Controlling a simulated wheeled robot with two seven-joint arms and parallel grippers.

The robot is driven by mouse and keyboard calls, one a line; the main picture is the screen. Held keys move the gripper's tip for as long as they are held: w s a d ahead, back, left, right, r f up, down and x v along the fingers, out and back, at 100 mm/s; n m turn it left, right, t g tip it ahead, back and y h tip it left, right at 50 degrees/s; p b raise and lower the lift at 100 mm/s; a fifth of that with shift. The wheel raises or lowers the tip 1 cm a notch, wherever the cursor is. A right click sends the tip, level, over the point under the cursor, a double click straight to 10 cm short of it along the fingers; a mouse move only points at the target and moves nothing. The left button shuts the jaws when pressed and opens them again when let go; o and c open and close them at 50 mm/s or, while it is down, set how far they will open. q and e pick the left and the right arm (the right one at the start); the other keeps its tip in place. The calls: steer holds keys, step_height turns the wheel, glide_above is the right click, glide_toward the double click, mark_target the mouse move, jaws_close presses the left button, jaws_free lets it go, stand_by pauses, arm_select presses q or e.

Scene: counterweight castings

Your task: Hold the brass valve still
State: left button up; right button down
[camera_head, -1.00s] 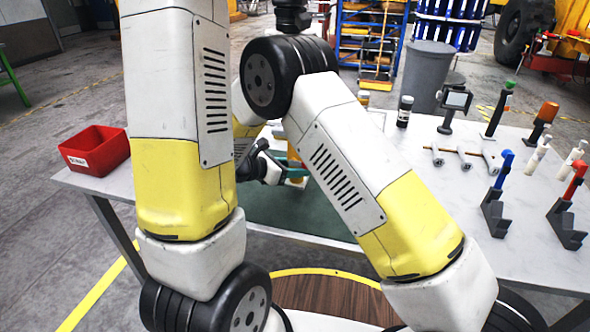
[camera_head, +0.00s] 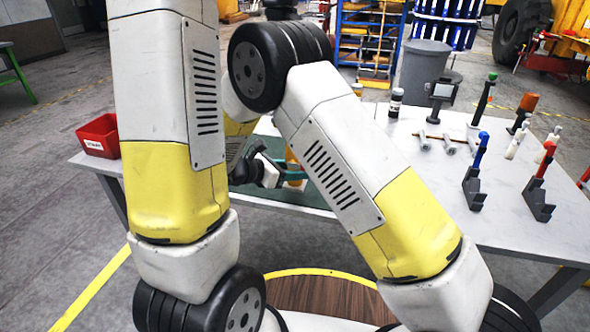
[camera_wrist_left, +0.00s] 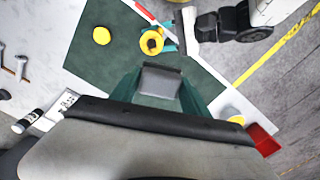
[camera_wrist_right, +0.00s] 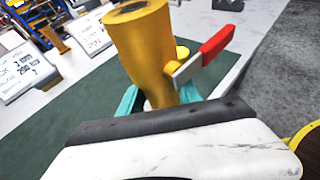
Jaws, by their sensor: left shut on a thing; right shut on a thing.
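The brass valve (camera_wrist_right: 145,50) stands large in the right wrist view, with a red lever (camera_wrist_right: 217,45) on its side. The teal fingers of my right gripper (camera_wrist_right: 158,103) are shut around its lower part. In the left wrist view the valve (camera_wrist_left: 152,42) is seen from above, over the green mat (camera_wrist_left: 105,62), with the right gripper (camera_wrist_left: 180,38) at it. My left gripper (camera_wrist_left: 160,90) has its teal fingers on a grey block (camera_wrist_left: 161,81), apart from the valve in that view.
A red bin (camera_head: 101,134) sits at the table's left end. Tool stands (camera_head: 474,182) and small metal parts (camera_head: 437,142) occupy the right side. Label cards (camera_wrist_right: 22,70) stand behind the mat. A yellow disc (camera_wrist_left: 101,36) lies on the mat.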

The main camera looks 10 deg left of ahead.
steer(key=shift+w, duration=0.1)
steer(key=shift+w+a+f, duration=0.45)
steer(key=shift+w+a, duration=0.15)
steer(key=shift+w, duration=2)
steer(key=shift+w+a+f, duration=0.5)
steer(key=shift+w+a, duration=0.15)
steer(key=shift+w, duration=1.9)
steer(key=shift+w+a+f, duration=0.45)
steer(key=shift+w+a, duration=0.15)
steer(key=shift+w, duration=2)
steer(key=shift+f, duration=0.1)
steer(key=shift+f, duration=0.7)
steer(key=shift+s+f, duration=0.1)
steer(key=shift+f, duration=0.3)
steer(key=c, duration=0.9)
jaws_free()
steer(key=shift+f, duration=0.1)
steer(key=shift+o, duration=0.2)
steer(key=shift+c, duration=0.2)
